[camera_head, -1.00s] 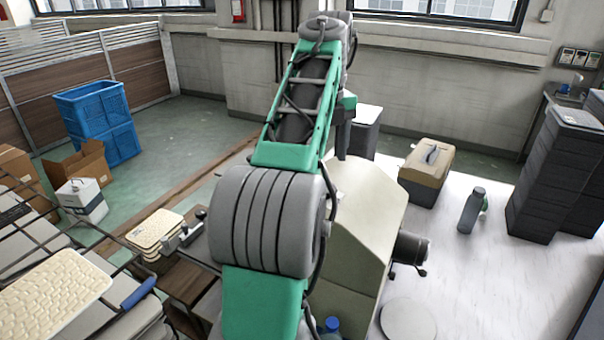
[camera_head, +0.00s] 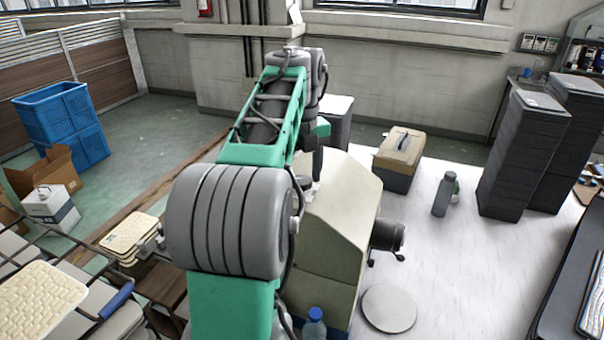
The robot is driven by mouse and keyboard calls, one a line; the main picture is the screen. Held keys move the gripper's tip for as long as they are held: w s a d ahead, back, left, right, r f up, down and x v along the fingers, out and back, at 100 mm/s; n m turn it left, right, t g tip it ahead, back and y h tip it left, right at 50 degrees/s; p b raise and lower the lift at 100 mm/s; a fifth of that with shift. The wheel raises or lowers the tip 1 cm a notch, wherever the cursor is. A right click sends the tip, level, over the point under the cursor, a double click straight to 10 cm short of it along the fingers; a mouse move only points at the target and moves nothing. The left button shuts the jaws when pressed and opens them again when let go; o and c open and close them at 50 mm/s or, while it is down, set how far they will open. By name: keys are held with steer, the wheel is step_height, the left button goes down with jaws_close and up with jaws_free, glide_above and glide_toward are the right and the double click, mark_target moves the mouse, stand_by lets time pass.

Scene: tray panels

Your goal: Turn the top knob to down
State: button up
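A beige cabinet-like box (camera_head: 345,200) with a sloped top stands in the middle, partly behind my arm. It may be the panel with the knobs, but I cannot make out the top knob. My arm reaches away over the scene, and its far end bends down beside the box's upper left edge. The dark end of my gripper (camera_head: 311,165) is small there and partly hidden by my arm. I cannot see its fingers clearly, nor whether it touches anything.
A tan and grey case (camera_head: 399,155), a grey bottle (camera_head: 444,195) and dark stacked trays (camera_head: 520,155) stand to the right. A round grey disc (camera_head: 389,308) lies at front right. Blue crates (camera_head: 62,125) and woven trays (camera_head: 38,302) are on the left.

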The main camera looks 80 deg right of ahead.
steer(key=c, duration=1.1)
